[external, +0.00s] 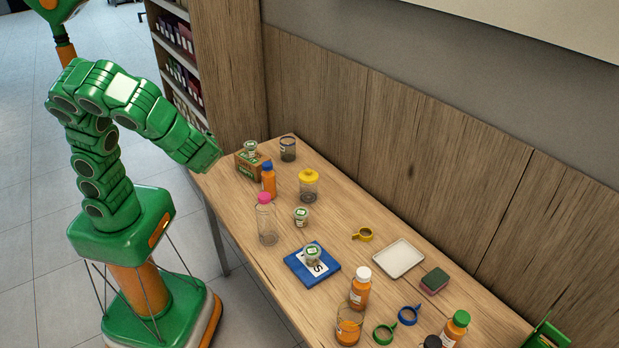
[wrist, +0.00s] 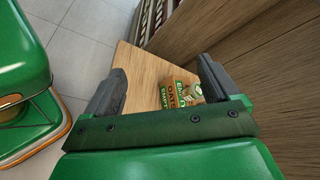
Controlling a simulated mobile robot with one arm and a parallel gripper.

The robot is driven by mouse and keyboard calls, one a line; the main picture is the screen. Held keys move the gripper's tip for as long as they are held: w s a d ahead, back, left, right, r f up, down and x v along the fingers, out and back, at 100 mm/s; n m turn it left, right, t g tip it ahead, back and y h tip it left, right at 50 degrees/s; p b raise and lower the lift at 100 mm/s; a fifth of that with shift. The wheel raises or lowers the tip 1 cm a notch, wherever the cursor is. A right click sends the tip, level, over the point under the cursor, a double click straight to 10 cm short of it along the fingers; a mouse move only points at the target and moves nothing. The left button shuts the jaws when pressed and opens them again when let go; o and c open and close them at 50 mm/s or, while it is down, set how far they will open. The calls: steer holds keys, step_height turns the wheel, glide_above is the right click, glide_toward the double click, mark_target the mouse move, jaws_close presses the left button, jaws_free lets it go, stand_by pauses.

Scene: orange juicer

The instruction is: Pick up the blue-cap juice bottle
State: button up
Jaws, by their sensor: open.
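The blue-cap juice bottle (external: 268,183) stands upright at the far end of the table, filled with orange juice. It is just in front of a small brown box (external: 251,165) and behind a clear bottle with a pink cap (external: 266,222). My gripper (wrist: 161,66) is open and empty, its two dark fingers apart in the wrist view. In the external view the arm's end is above the table's far left corner, left of the bottle; the fingers do not show there. The wrist view does not show the blue-cap bottle.
The box also shows in the wrist view (wrist: 172,97), with a small cup on it. A dark-topped jar (external: 288,150) and yellow-lidded jar (external: 308,187) stand nearby. Wooden panels (external: 400,150) line the back. A blue book (external: 297,268) and several bottles occupy the near half.

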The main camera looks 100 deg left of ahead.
steer(key=w+a+f+m+t+y, duration=0.1)
steer(key=w+a+f+m+y, duration=0.1)
steer(key=w+a+m+y, duration=0.3)
steer(key=m+t+y, duration=0.3)
steer(key=m+t, duration=0.6)
glide_above(266, 189)
steer(key=s+d, duration=0.2)
steer(key=s, duration=0.1)
step_height(266, 189, down, 11)
steer(key=f+m+t, duration=0.1)
steer(key=f, duration=0.2)
steer(key=w+f+m+t+h, duration=0.1)
steer(key=f+m, duration=0.1)
steer(key=w+d+f+m, duration=0.1)
steer(key=f+m, duration=0.1)
steer(key=f, duration=0.1)
steer(key=shift+f+t+h, duration=0.35)
steer(key=shift+t+h, duration=0.05)
steer(key=shift+f+m+t, duration=0.3)
steer(key=shift+f+m, duration=0.2)
steer(key=shift+f, duration=0.1)
steer(key=shift+s+x, duration=0.15)
steer(key=shift+x, duration=1.8)
steer(key=shift+s+x, duration=0.1)
steer(key=shift+x, duration=1.9)
steer(key=shift+f, duration=0.1)
steer(key=c, duration=1.3)
